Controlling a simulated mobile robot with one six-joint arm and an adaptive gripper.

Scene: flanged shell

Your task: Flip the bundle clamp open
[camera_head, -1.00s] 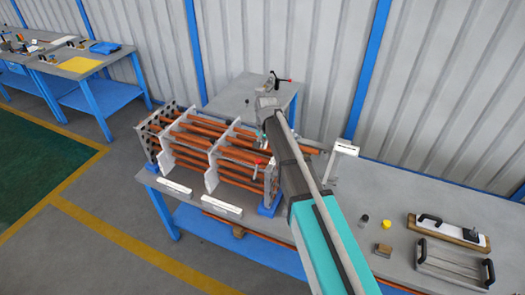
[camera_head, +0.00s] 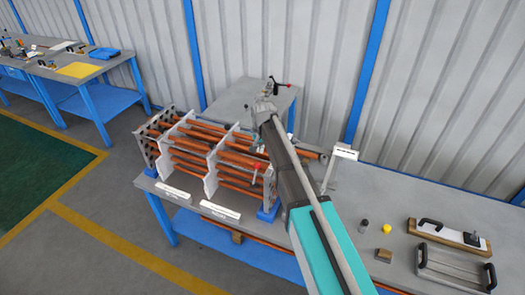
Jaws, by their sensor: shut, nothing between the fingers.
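The tube bundle (camera_head: 190,148) lies on the table, its copper-coloured tubes running through grey plates. My gripper (camera_head: 262,138) is at the right part of the bundle, beside the right-end plate. Its fingers are small and largely hidden by my wrist; it is shut and holds nothing.
A white sign (camera_head: 345,152) stands on a post right of my arm. The right table holds a yellow cap (camera_head: 387,229), a small block (camera_head: 383,255) and a handled plate (camera_head: 448,233). Two white labels lie along the bundle's front edge. Floor at left is clear.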

